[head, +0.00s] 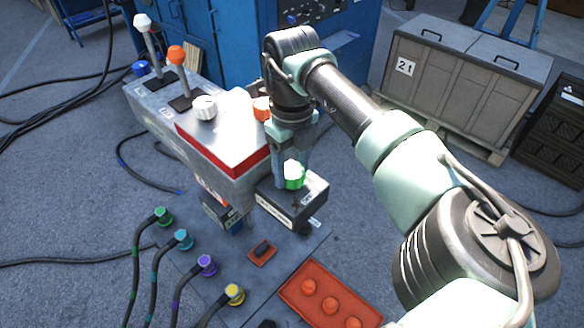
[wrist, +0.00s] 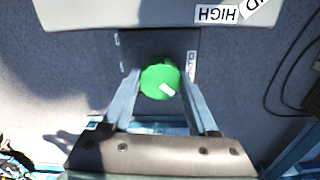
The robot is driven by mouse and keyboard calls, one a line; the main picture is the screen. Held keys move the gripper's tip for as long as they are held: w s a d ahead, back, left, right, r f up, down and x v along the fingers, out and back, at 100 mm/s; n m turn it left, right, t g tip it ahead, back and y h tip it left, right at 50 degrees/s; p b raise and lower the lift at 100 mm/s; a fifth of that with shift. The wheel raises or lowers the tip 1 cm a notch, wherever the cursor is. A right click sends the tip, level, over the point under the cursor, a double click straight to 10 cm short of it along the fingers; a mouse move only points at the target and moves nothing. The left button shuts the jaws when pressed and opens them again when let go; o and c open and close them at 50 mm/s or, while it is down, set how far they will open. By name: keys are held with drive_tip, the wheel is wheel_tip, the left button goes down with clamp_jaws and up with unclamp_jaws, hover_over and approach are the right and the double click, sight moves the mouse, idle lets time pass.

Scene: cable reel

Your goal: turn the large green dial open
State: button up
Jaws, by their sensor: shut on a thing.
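The large green dial (head: 294,175) sits on top of a small dark box (head: 291,204) with a pale label on its front. In the wrist view the dial (wrist: 160,80) is a bright green disc with a white mark pointing to the lower right. My gripper (wrist: 158,88) comes down from above, with one finger on each side of the dial, shut on it. In the head view my gripper (head: 292,160) partly covers the dial's top and back. Lettering beside the dial in the wrist view is too small to read surely.
A grey console (head: 215,135) with a red edge, levers and knobs stands close on the left. Several coloured cable plugs (head: 183,239) are at the front left, and a red tray (head: 329,300) is in front. A grey crate numbered 21 (head: 460,75) stands behind right.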

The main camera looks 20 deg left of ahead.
sight(292, 169)
drive_tip(key=m, duration=0.4)
drive_tip(key=shift+m+b, duration=0.3)
drive_tip(key=shift+b, duration=0.1)
drive_tip(key=m, duration=0.4)
drive_tip(key=shift+w+r+m+b, duration=0.1)
drive_tip(key=shift+m+b, duration=0.25)
drive_tip(key=shift+m, duration=0.05)
drive_tip(key=o, duration=1.4)
wheel_tip(292, 169, up, 13)
drive_tip(key=b, duration=0.3)
